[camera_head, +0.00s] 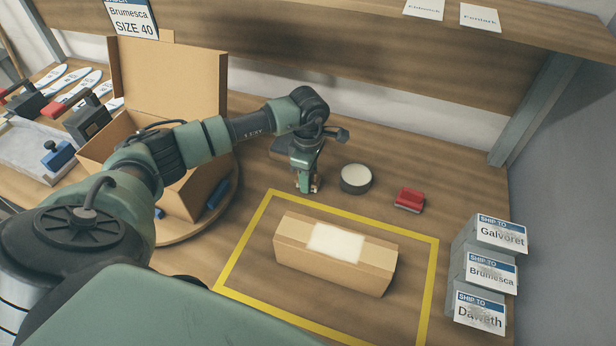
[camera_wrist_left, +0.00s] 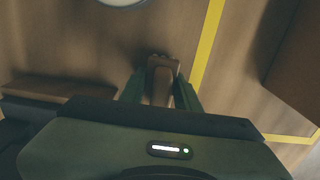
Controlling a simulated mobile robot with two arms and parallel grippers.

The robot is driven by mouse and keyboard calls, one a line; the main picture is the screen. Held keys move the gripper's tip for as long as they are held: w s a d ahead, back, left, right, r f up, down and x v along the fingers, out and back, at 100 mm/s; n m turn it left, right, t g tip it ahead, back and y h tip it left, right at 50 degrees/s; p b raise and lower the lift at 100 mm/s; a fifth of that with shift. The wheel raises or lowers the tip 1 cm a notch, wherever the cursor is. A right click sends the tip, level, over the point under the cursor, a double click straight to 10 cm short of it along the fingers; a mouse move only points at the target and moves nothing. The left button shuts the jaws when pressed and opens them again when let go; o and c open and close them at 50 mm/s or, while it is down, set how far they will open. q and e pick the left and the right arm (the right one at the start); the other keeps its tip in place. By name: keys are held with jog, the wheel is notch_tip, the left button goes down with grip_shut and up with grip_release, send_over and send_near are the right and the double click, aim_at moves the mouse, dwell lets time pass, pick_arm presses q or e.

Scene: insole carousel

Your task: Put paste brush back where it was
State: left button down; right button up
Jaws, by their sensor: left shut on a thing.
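My left gripper (camera_head: 308,187) is low over the table behind the yellow outline, pointing down. It is shut on the paste brush (camera_head: 314,181), of which only a small brown part shows. In the left wrist view the brush (camera_wrist_left: 162,72) is a brown piece between the two green fingers (camera_wrist_left: 160,92). Whether the brush touches the table I cannot tell. A round dark pot with a pale top (camera_head: 356,177) stands just right of the gripper, apart from it; its rim shows in the wrist view (camera_wrist_left: 122,2). My right gripper is not in view.
A closed carton with a white label (camera_head: 345,270) lies inside the yellow outline (camera_head: 434,270). A red block (camera_head: 409,199) is right of the pot. Labelled grey boxes (camera_head: 468,250) stand at right. An open carton (camera_head: 172,75) stands on a round turntable at left.

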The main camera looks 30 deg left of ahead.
pick_arm(q)
jog(key=c, duration=1.4)
grip_release()
jog(key=shift+f, duration=0.2)
jog(key=shift+c, duration=0.2)
jog(key=o, duration=0.4)
jog(key=shift+r, duration=0.1)
jog(key=shift+r, duration=0.1)
jog(key=shift+r, duration=0.2)
notch_tip(320, 180, up, 10)
jog(key=b, duration=0.3)
jog(key=shift+r, duration=0.85)
